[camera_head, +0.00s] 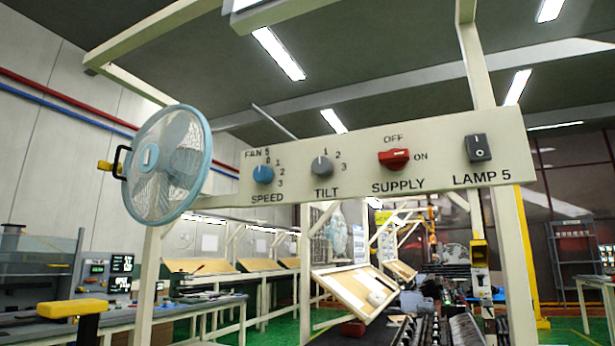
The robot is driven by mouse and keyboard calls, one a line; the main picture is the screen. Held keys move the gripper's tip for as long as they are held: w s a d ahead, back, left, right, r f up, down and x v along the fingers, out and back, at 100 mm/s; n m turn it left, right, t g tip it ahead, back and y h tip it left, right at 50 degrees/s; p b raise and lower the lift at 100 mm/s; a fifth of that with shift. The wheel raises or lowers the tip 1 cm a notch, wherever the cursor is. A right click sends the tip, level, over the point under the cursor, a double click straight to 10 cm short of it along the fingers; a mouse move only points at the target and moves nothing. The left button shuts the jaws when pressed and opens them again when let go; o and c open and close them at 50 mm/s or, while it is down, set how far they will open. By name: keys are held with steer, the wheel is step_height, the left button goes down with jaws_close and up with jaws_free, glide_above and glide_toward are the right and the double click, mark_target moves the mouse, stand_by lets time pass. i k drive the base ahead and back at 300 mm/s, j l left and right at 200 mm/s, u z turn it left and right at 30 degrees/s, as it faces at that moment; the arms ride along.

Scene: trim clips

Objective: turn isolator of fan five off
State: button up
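A pale control panel (355,190) hangs on a frame across the middle of the view. Its red rotary switch (395,159) is labelled SUPPLY, with OFF above and ON to the right. Its handle appears to lie roughly level, toward ON. The blue SPEED knob (263,174), under the label FAN 5, has marks 0 to 3. A grey TILT knob (322,166) sits between these two. The round blue-rimmed fan (167,165) is mounted at the panel's left end. My gripper is not in view, and nothing covers the red switch.
A black rocker switch (478,148) labelled LAMP 5 sits right of the red switch. A yellow-topped post (72,309) stands at lower left. Tilted work boards (352,291) and benches lie beyond the panel. The space directly before the panel looks clear.

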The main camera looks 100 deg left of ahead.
mark_target(396, 159)
steer(key=u, duration=2.05)
